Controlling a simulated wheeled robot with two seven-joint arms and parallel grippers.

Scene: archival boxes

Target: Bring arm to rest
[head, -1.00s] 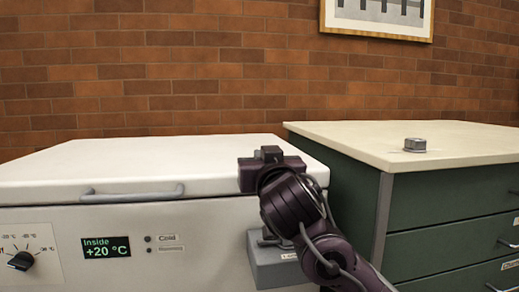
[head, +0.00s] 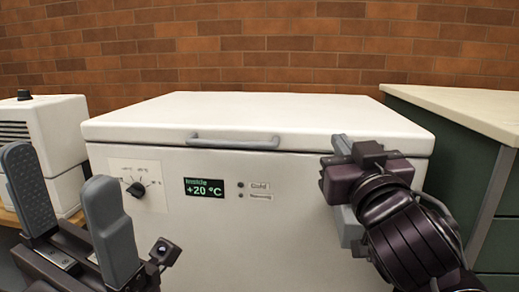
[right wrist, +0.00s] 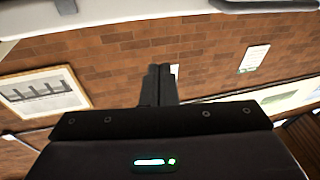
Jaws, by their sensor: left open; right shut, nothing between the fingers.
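My left gripper (head: 60,168) is at the lower left of the head view. Its two grey fingers stand wide apart, with nothing between them. My right arm (head: 405,225) rises from the lower right of the head view, in front of the right side of the white chest freezer (head: 270,115). In the right wrist view my right gripper (right wrist: 159,70) has its dark fingers together, with nothing held. Beyond them is the brick wall. Whether the right arm touches the freezer I cannot tell.
The freezer's lid is closed, with a grey handle (head: 235,143) at its front. Its display (head: 204,187) reads +20 °C, beside a dial (head: 136,189). A green cabinet with a pale top (head: 470,108) stands at the right. A white appliance (head: 45,140) stands at the left.

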